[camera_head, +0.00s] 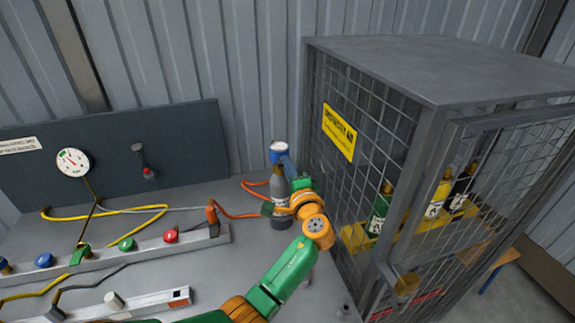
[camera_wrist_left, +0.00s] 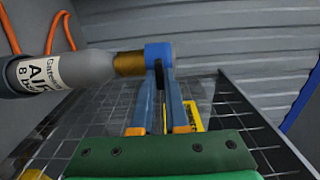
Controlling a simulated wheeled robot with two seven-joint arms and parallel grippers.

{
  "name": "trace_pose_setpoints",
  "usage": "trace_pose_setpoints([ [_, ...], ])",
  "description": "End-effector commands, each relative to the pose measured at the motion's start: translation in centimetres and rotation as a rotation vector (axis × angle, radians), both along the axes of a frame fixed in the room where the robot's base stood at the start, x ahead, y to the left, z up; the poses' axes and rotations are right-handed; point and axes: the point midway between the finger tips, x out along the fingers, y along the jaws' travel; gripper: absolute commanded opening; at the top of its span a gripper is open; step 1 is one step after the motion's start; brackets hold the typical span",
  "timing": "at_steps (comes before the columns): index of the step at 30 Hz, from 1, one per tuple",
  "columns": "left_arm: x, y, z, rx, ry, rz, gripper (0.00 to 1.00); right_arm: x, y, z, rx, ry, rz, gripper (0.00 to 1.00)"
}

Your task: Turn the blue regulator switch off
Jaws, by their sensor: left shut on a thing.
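The blue regulator switch (camera_head: 278,147) sits on top of a grey gas bottle (camera_head: 281,188) standing on the bench beside the cage. In the left wrist view the blue switch (camera_wrist_left: 158,53) joins a brass neck (camera_wrist_left: 129,63) on the bottle, whose label reads "AIR" (camera_wrist_left: 42,74). The switch's on or off marking cannot be read. My right gripper is not in view.
A mesh cage (camera_head: 345,140) with a yellow sign stands close on the right, holding several bottles. On the left, a rail (camera_head: 150,250) carries coloured knobs, including another blue one (camera_head: 44,260). An orange hose (camera_head: 238,214) and a gauge panel (camera_head: 190,150) are behind.

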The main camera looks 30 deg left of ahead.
Motion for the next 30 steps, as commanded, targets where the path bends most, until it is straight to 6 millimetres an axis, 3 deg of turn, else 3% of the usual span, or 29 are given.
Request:
trace_pose_setpoints([
  [14,0.0,0.0,0.0,0.009,0.009,0.001,0.00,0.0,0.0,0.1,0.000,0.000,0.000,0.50],
  [15,0.0,0.0,0.0,0.009,0.008,0.001,0.17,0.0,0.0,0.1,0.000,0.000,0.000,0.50],
  [18,0.0,0.0,0.0,0.009,0.008,0.001,0.42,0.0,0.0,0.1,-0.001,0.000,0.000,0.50],
  [26,0.0,0.0,0.0,0.008,0.008,0.000,0.42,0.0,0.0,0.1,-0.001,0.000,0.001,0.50],
  [30,-1.0,-1.3,-0.3,0.006,0.007,-0.002,0.42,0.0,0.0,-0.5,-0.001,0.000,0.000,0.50],
])
